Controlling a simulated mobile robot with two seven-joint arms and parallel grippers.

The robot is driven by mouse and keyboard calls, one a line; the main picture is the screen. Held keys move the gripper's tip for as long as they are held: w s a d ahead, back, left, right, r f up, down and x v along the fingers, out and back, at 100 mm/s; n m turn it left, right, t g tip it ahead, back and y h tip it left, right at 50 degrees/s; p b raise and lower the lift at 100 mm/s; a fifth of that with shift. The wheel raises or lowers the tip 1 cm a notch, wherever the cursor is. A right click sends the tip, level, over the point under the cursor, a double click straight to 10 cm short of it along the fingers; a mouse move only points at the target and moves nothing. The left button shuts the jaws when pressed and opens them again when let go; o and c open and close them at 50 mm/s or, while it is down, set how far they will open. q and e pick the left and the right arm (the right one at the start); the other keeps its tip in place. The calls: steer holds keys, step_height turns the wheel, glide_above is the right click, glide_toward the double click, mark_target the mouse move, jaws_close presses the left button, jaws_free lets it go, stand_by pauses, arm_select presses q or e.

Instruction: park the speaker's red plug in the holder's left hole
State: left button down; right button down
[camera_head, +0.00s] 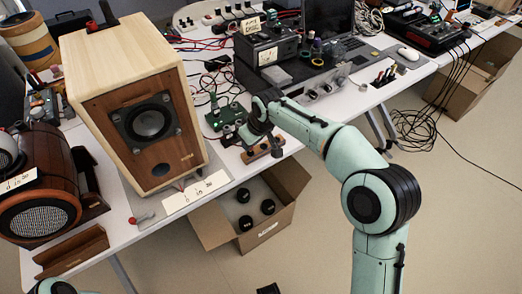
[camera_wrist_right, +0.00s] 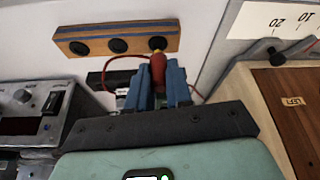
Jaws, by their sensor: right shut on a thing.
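The wooden speaker (camera_head: 118,62) stands on the table at the left of the head view, and its side also shows in the right wrist view (camera_wrist_right: 295,105). The holder (camera_head: 262,152) is a small wooden block at the table's front edge; the wrist view shows its row of three dark holes (camera_wrist_right: 97,46). My right gripper (camera_wrist_right: 158,88) is shut on the red plug (camera_wrist_right: 157,72), with a red cable beside it. The plug's yellowish tip is at the holder's end hole nearest the speaker, the left one in the head view. I cannot tell whether it is inserted.
An open cardboard box (camera_head: 238,222) with black round things sits below the table edge. A round brown speaker (camera_head: 45,195) stands at the left. A small red-handled item (camera_head: 141,219) lies near the front edge. A grey device (camera_wrist_right: 35,118) is beside the gripper.

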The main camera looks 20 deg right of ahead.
stand_by(0.4)
steer(key=shift+f+p, duration=0.1)
steer(key=shift+p, duration=0.3)
steer(key=shift+p, duration=0.45)
stand_by(0.8)
steer(key=shift+f+b, duration=0.55)
steer(key=shift+f, duration=0.45)
stand_by(0.4)
steer(key=c, duration=1)
jaws_free()
steer(key=shift+o, duration=0.2)
